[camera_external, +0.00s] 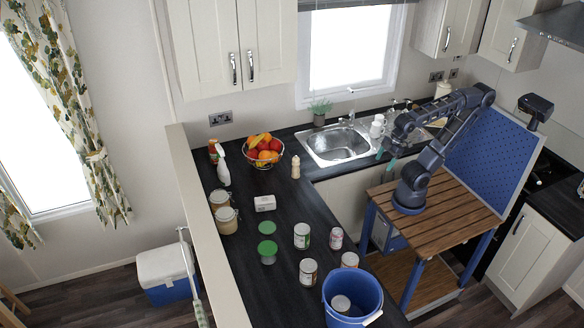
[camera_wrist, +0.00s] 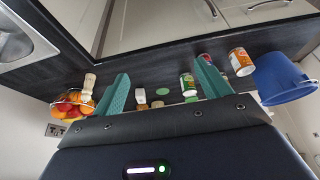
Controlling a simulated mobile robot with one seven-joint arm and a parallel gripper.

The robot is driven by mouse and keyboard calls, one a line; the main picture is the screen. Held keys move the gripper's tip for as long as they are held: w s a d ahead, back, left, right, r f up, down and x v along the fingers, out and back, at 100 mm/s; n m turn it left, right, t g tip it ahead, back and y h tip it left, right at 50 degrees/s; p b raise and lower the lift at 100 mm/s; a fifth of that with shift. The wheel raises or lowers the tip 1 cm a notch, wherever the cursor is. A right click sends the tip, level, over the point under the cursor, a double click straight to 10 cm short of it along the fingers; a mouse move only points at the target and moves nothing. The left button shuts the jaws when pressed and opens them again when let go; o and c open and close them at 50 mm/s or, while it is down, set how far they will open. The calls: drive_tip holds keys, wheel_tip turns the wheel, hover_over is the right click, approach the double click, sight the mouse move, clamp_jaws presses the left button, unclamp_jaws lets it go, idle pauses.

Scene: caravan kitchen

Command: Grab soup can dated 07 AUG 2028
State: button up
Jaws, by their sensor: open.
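Several light-topped cans stand on the dark counter in the external view: one with a green-marked label (camera_external: 302,237), a smaller one with red on it (camera_external: 336,239), one nearer the front (camera_external: 308,273) and one behind the bucket (camera_external: 349,260). In the wrist view, an orange-red can (camera_wrist: 241,63) and a green-labelled can (camera_wrist: 188,84) show beyond the fingers. No date is readable, so I cannot tell which can is dated 07 AUG 2028. My gripper (camera_external: 386,157) is open and empty near the sink, apart from the cans; its teal fingers (camera_wrist: 164,88) are spread.
A blue bucket (camera_external: 368,294) with a light-topped item inside stands at the counter's front.

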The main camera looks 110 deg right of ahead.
idle(0.4)
drive_tip(key=o, duration=0.4)
drive_tip(key=shift+c, duration=0.2)
